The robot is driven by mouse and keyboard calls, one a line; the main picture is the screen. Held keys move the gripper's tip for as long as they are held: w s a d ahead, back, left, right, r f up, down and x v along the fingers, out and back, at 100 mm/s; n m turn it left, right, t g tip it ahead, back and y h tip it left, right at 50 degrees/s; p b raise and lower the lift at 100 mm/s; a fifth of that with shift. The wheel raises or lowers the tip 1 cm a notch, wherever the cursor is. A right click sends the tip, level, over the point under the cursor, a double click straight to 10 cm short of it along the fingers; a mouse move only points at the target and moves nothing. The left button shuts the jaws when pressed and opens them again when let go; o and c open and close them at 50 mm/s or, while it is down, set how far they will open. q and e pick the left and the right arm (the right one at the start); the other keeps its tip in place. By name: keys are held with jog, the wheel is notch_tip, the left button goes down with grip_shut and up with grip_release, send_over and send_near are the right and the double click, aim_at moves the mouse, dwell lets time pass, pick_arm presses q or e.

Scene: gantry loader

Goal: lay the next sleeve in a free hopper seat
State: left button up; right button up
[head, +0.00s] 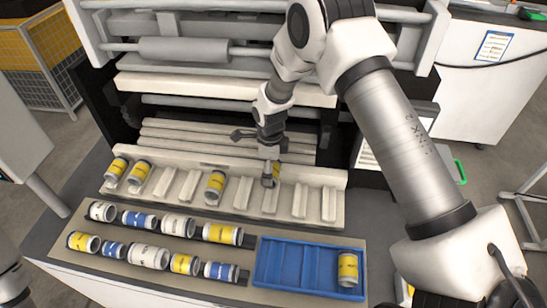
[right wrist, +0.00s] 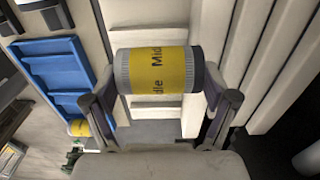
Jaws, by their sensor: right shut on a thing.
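My right gripper (head: 270,178) is shut on a yellow sleeve with grey ends (right wrist: 157,70), its label reading "Middle". In the right wrist view the sleeve lies crosswise between the two fingers (right wrist: 163,108). In the head view the gripper hangs over the right half of the white hopper (head: 225,203), and the held sleeve (head: 277,171) is mostly hidden. I cannot tell whether it touches the hopper. Three yellow sleeves lie in hopper seats, two at the left end (head: 117,170) (head: 139,174) and one near the middle (head: 215,186). My left gripper is not in view.
Two rows of white, blue and yellow sleeves (head: 148,257) lie on a tan board in front of the hopper. A blue tray (head: 292,264) to their right holds one yellow sleeve (head: 348,269) at its right end. Machine rollers (head: 180,50) stand behind. Seats right of the gripper are empty.

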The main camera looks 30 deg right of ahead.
jog(key=shift+s+a, duration=0.1)
jog(key=shift+s, duration=0.45)
jog(key=shift+s+a+f, duration=0.2)
jog(key=shift+a, duration=0.05)
jog(key=shift+s+a+f, duration=0.15)
jog(key=shift+a+f, duration=0.05)
jog(key=shift+f, duration=0.05)
jog(key=shift+f+b, duration=0.35)
jog(key=f, duration=0.1)
jog(key=f+b, duration=0.2)
jog(key=shift+d+f, duration=0.25)
jog(key=shift+d, duration=0.05)
jog(key=shift+f+b, duration=0.35)
jog(key=shift+b, duration=0.1)
jog(key=shift+a+f, duration=0.1)
jog(key=shift+a, duration=0.05)
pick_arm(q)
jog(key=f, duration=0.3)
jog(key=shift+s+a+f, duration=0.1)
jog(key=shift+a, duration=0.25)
